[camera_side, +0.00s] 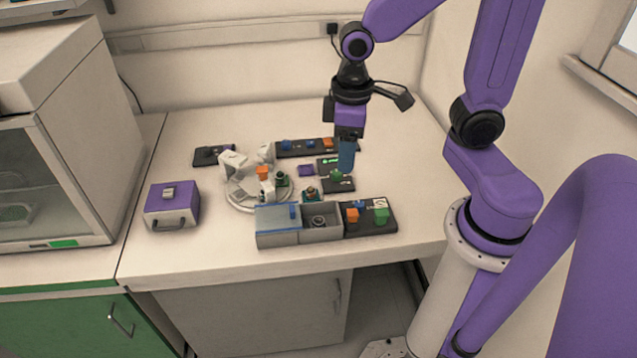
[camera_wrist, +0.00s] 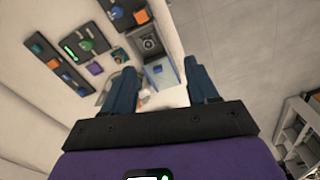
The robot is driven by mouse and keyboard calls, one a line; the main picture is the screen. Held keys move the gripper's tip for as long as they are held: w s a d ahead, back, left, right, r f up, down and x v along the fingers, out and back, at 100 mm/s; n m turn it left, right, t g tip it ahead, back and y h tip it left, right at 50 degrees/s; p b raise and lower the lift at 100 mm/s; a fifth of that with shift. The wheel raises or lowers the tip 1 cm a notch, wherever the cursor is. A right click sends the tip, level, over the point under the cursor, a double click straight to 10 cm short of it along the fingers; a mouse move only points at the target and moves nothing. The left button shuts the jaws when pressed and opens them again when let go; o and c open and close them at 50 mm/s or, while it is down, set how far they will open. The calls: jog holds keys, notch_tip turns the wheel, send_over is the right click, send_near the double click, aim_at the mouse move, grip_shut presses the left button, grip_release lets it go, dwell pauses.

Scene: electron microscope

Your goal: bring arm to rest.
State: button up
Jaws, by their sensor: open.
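My gripper (camera_side: 346,157) hangs pointing down above the right part of the work table, near the small boards. In the wrist view its two blue fingers (camera_wrist: 163,92) are spread apart with nothing between them. In the side view the fingers overlap a dark board with a green part (camera_side: 336,175); the gap beneath them is hard to judge.
A grey box with a blue lid (camera_side: 278,238) stands at the table's front edge, beside a board with orange and green blocks (camera_side: 381,216). A white round fixture (camera_side: 245,203) is left of the gripper. A purple case (camera_side: 172,207) stands farther left.

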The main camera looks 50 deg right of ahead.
jog(key=s+a+r+n, duration=0.1)
jog(key=s+n, duration=0.5)
jog(key=s, duration=0.6)
jog(key=shift+r, duration=0.45)
